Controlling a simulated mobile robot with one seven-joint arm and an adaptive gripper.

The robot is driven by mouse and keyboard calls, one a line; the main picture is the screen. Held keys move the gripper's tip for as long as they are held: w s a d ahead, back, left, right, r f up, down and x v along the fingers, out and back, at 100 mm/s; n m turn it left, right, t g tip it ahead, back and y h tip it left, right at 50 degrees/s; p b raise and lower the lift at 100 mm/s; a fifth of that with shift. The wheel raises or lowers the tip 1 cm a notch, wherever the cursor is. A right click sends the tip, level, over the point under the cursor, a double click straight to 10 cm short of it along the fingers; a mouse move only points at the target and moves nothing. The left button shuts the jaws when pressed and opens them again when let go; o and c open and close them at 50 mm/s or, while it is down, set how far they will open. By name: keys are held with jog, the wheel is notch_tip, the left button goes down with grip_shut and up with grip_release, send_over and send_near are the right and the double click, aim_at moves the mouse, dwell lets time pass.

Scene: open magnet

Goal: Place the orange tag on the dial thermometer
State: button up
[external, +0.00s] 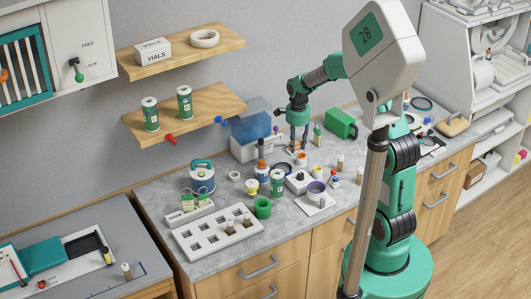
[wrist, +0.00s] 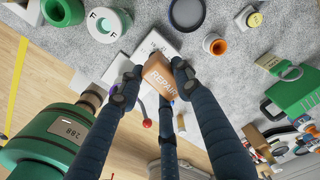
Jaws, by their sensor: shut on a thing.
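My gripper (wrist: 152,75) is shut on the orange tag (wrist: 160,77), a small brownish-orange piece lettered REPAIR, with its fingers around it in the wrist view. In the external view my gripper (external: 298,140) points down over the back of the bench, and the tag is too small to make out there. I cannot clearly pick out the dial thermometer. A white item partly hidden by the tag and fingers lies below.
The grey bench (external: 165,211) is crowded. Shelves (external: 185,109) hang on the wall at left.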

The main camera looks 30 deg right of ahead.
jog(key=s+a+n+p, duration=0.1)
jog(key=s+a+p, duration=0.2)
jog(key=s+a, duration=1.25)
jog(key=f, duration=0.1)
jog(key=w+a+f, duration=0.1)
jog(key=f, duration=0.1)
jog(key=a+f, duration=0.1)
jog(key=f, duration=0.1)
jog(key=shift+w+f, duration=0.15)
jog(key=shift+w, duration=0.2)
jog(key=p, duration=0.1)
send_over(254, 185)
jog(key=shift+d+f, duration=0.1)
jog(key=shift+f, duration=0.6)
